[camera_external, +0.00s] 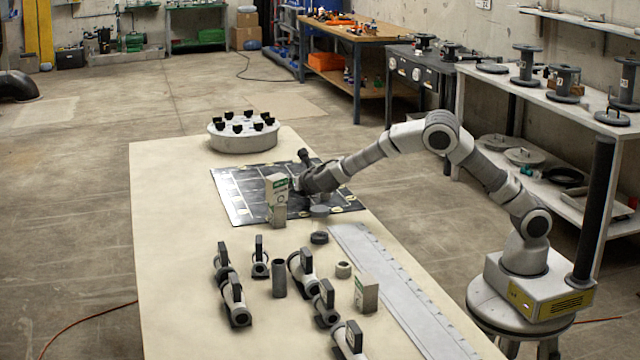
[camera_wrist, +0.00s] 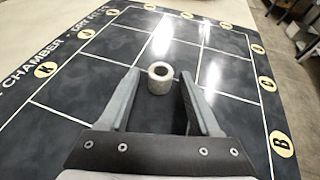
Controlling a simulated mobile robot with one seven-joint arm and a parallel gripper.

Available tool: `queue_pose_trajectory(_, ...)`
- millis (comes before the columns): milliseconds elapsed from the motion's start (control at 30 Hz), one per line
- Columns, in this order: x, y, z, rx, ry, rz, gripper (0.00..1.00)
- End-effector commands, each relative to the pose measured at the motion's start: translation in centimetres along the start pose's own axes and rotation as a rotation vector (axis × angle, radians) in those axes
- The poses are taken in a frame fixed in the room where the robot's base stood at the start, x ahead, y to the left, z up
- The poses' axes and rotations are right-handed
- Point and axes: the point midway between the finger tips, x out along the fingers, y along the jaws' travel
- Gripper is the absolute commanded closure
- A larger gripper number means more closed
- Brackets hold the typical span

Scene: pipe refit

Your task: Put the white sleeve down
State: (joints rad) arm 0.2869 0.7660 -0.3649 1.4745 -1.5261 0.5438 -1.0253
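The white sleeve (camera_wrist: 160,77) is a short, pale ring with a dark bore. In the wrist view it stands upright on the dark gridded mat (camera_wrist: 75,70), bore facing up. My gripper (camera_wrist: 161,80) is open, with one finger on each side of the sleeve and a visible gap to both. In the external view my gripper (camera_external: 298,187) is low over the mat (camera_external: 232,186), beside a white and green box (camera_external: 277,204). I cannot make out the sleeve clearly there.
A grey cylinder (camera_external: 319,211) and a dark ring (camera_external: 319,237) lie near the mat's front edge. A pale ring (camera_external: 343,269), a dark tube (camera_external: 279,278), a carton (camera_external: 366,293) and several pipe fittings (camera_external: 235,300) stand nearer. A round holder (camera_external: 243,140) stands behind.

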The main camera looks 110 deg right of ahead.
Motion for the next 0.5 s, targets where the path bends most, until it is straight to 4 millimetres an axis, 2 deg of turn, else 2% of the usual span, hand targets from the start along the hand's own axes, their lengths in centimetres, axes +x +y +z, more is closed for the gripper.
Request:
queue_pose_trajectory(367,-0.2,0.0,0.6,0.001,0.000,0.000,0.35)
queue_pose_trajectory(500,-2.3,0.2,0.6,-0.002,0.000,0.004,0.35)
